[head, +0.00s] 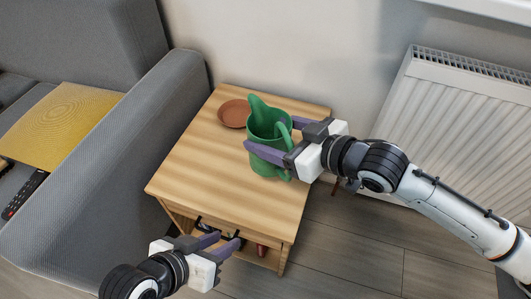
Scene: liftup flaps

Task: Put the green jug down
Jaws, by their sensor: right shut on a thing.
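The green jug (264,126) is over the back part of the small wooden table (205,165), roughly upright with its spout toward the back left. My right gripper (268,135) reaches in from the right and is shut on the jug, one purple finger across its front and the other behind it. I cannot tell whether the jug's base touches the tabletop. My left gripper (224,243) is low in front of the table, its purple fingers apart with nothing between them.
A brown saucer (231,114) lies on the table just left of the jug. The front of the tabletop is bare. A white radiator (450,120) is right.

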